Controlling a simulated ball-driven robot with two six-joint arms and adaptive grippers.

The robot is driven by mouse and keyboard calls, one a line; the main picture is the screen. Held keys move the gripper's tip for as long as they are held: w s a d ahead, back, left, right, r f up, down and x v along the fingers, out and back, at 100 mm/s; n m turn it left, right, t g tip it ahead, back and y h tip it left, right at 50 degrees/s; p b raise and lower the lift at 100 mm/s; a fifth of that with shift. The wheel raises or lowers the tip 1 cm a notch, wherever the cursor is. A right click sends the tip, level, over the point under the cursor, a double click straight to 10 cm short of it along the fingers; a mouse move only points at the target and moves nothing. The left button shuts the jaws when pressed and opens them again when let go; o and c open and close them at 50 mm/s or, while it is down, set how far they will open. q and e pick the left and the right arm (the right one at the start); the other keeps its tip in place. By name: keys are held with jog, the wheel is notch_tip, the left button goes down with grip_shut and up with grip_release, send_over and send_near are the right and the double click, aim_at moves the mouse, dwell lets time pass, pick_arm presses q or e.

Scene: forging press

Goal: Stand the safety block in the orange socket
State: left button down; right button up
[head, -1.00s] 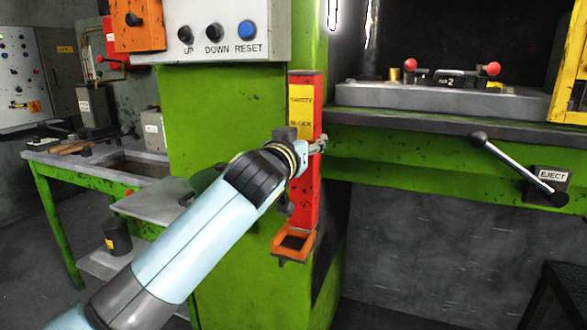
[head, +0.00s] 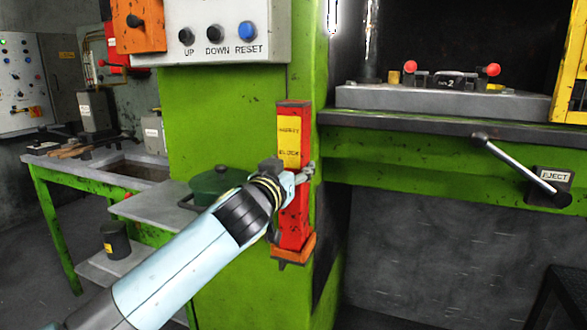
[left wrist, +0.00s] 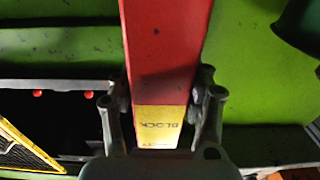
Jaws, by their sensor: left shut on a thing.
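The safety block (head: 294,118) is a tall red bar with a yellow label. It stands about upright against the green press column, its lower end down at the orange socket (head: 296,252). The end appears to be inside the socket rim; whether it rests on the bottom is hidden. My left gripper (head: 304,177) is shut on the block around its middle. In the left wrist view the block (left wrist: 168,45) runs between the two fingers of the left gripper (left wrist: 160,98), its label close to the palm. My right gripper is not in view.
A control box (head: 220,28) with UP, DOWN and RESET buttons is above the block. The press bed (head: 440,98) and the EJECT lever (head: 515,165) are to the right. A grey shelf (head: 160,208) with a dark green round object (head: 212,186) is to the left.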

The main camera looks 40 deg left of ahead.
pick_arm(q)
jog(key=c, duration=0.9)
grip_release()
jog(key=o, duration=0.3)
